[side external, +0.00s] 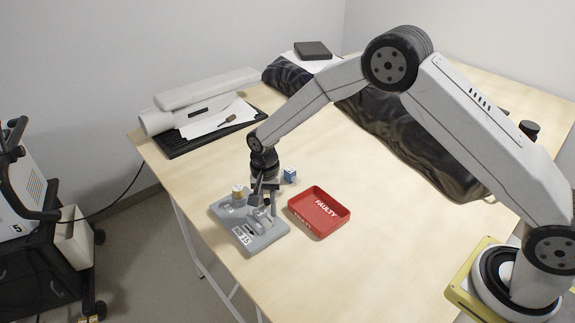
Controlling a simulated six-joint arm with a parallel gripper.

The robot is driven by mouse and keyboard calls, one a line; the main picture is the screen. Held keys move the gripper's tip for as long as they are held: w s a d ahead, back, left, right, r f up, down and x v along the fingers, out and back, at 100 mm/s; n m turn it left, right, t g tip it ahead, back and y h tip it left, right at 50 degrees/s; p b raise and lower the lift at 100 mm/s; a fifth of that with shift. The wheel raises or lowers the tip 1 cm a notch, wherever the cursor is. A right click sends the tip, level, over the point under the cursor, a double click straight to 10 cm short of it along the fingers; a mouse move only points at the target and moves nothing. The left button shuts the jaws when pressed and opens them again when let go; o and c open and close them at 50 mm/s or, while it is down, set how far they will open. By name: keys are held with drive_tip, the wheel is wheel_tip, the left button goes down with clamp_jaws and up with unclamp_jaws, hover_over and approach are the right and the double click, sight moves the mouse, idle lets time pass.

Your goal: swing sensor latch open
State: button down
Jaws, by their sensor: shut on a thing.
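A grey sensor fixture (268,237) with a white label lies flat on the wooden table near its front left edge. My gripper (260,200) points down over the middle of the fixture. It is shut on a small part there, apparently the sensor latch, which is mostly hidden by the fingers. How far the latch is swung cannot be told from this view. A small white cylinder with an orange-tan top (238,191) stands on the fixture's left part.
A red tray marked FAULTY (335,203) stands right of the fixture, with a small blue-and-white block (290,175) behind it. The table's right front is clear.

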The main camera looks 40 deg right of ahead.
drive_tip(key=n, duration=0.4)
drive_tip(key=shift+s+n, duration=0.3)
drive_tip(key=shift+s, duration=0.1)
drive_tip(key=n, duration=0.4)
drive_tip(key=shift+s+d+n, duration=0.3)
drive_tip(key=shift+s, duration=0.05)
drive_tip(key=n, duration=0.3)
drive_tip(key=shift+s+d+n, duration=0.15)
drive_tip(key=shift+d+n, duration=0.1)
drive_tip(key=shift+n, duration=0.05)
drive_tip(key=shift+s+d+n, duration=0.1)
drive_tip(key=shift+d+n, duration=0.1)
drive_tip(key=shift+n, duration=0.75)
drive_tip(key=shift+d+n, duration=0.15)
drive_tip(key=shift+n, duration=0.8)
drive_tip(key=c, duration=0.5)
unclamp_jaws()
drive_tip(key=shift+c, duration=0.2)
